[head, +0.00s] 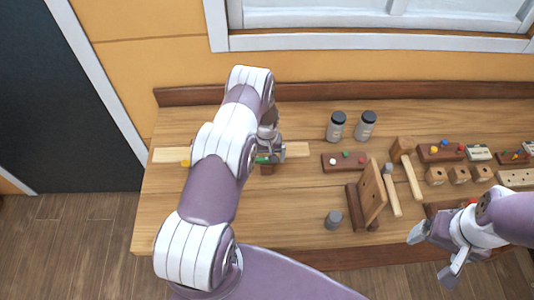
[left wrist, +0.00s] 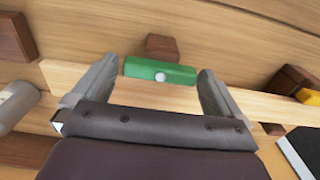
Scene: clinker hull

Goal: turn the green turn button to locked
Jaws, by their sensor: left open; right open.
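The green turn button (left wrist: 160,71) is a short green bar with a white dot at its middle. In the left wrist view it lies roughly along a pale wooden plank (left wrist: 75,76), with a brown block (left wrist: 163,47) just beyond it. In the head view only a bit of the green button (head: 263,160) shows below my left gripper (head: 269,150). My left gripper is open, with one finger beyond each end of the button and small gaps visible. My right gripper (head: 433,258) is open and empty at the bench's front right. Locked or unlocked marks are not visible.
The wooden bench (head: 200,215) has clear room at front left. Two grey jars (head: 337,126) stand at the back. An upright wooden board (head: 372,192), a mallet (head: 403,150) and several drilled blocks (head: 459,174) fill the right side. A yellow piece (left wrist: 308,96) sits on the plank.

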